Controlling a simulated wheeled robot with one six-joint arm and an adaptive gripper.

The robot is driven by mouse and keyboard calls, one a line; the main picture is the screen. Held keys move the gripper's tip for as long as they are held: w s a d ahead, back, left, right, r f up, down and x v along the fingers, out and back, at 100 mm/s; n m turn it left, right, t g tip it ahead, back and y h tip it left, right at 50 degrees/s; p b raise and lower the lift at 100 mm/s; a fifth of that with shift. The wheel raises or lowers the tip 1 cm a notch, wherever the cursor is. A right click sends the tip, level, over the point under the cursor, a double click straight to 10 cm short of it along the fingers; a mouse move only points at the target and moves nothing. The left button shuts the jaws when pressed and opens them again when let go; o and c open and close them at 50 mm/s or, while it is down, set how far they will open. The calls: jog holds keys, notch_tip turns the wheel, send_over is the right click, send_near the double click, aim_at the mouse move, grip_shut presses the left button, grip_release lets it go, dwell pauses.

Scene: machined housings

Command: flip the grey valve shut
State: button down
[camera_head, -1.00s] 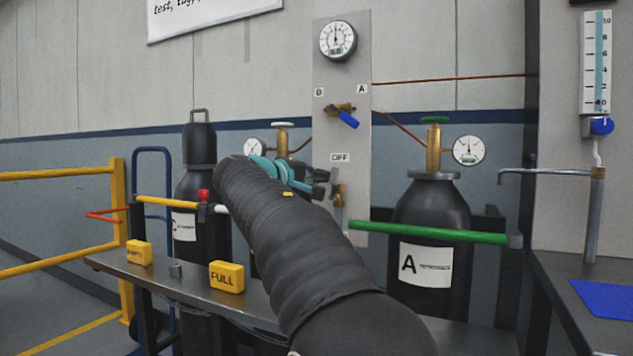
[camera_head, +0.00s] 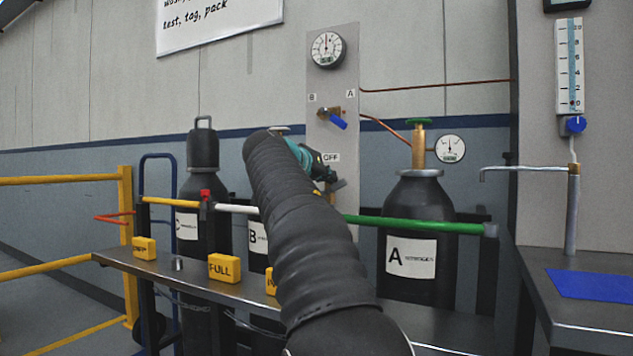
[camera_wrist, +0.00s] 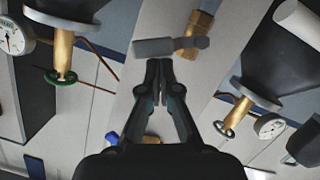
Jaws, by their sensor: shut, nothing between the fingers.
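The grey valve is on the tall grey panel (camera_head: 345,80), below the OFF label. In the wrist view its grey lever (camera_wrist: 168,46) lies across the picture, roughly crosswise to its brass body (camera_wrist: 202,28). My gripper (camera_wrist: 159,64) is shut and empty, its fingertips just short of the lever in that picture. I cannot tell whether they touch it. In the head view my gripper (camera_head: 328,175) is at the lower part of the panel, and it and my arm hide most of the valve.
A blue-handled valve (camera_head: 337,122) and a gauge (camera_head: 326,49) are higher on the panel. Black cylinder A (camera_head: 420,215) stands to the right behind a green bar (camera_head: 420,224). A bench with yellow FULL block (camera_head: 224,268) is in front. A yellow railing (camera_head: 126,220) is at left.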

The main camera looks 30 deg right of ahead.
jog(key=shift+s+d+f+m+t+y+b, duration=0.3)
jog(key=shift+s+d+f+m+b, duration=0.25)
jog(key=shift+f+m+b, duration=0.3)
jog(key=shift+s+f+b, duration=0.2)
jog(key=shift+b, duration=0.1)
jog(key=shift+r+p, duration=0.5)
jog(key=s+a+r+p, duration=0.2)
jog(key=s+a+r, duration=0.3)
jog(key=a, duration=0.3)
jog(key=shift+a+r, duration=0.15)
jog(key=shift+r, duration=0.25)
jog(key=shift+s, duration=0.1)
